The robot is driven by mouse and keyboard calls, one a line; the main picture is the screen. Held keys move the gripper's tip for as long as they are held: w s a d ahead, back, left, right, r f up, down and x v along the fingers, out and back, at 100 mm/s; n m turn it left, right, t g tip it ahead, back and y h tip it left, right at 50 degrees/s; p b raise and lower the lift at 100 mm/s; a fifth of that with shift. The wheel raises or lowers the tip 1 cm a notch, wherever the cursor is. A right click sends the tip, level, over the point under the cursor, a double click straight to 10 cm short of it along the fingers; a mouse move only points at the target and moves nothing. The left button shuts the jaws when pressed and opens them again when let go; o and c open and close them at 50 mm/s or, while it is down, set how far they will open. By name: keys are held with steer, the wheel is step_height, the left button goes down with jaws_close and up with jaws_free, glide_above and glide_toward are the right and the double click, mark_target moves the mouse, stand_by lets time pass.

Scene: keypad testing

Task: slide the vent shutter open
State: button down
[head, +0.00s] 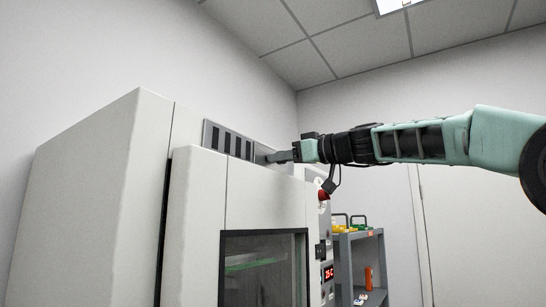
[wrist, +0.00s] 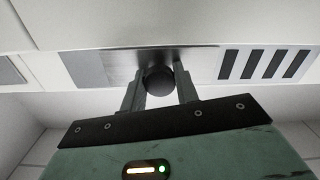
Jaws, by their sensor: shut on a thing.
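The vent (head: 228,141) is a grey metal panel high on the front of a white cabinet, with several dark upright slots showing at its left part. In the wrist view the slots (wrist: 265,63) are on the right, and the plain metal shutter plate (wrist: 120,62) is to their left. A dark round knob (wrist: 159,82) stands out from the plate. My gripper (wrist: 160,72) has one finger on each side of the knob and is shut on it.
The cabinet (head: 85,190) fills the left, with a glass window (head: 262,270) below the vent. A red button (head: 323,195) and a red display (head: 328,272) are on its right side. A grey shelf (head: 345,240) with tools stands behind, under my arm.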

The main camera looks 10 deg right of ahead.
steer(key=shift+w+d+r, duration=0.1)
steer(key=shift+d+r, duration=0.05)
steer(key=shift+d, duration=0.05)
steer(key=c, duration=1.1)
jaws_free()
steer(key=shift+w, duration=0.1)
steer(key=shift+o, duration=0.2)
steer(key=b+v, duration=0.9)
steer(key=v, duration=0.8)
steer(key=shift+s+b, duration=0.25)
steer(key=shift+b, duration=0.1)
steer(key=shift+d, duration=0.15)
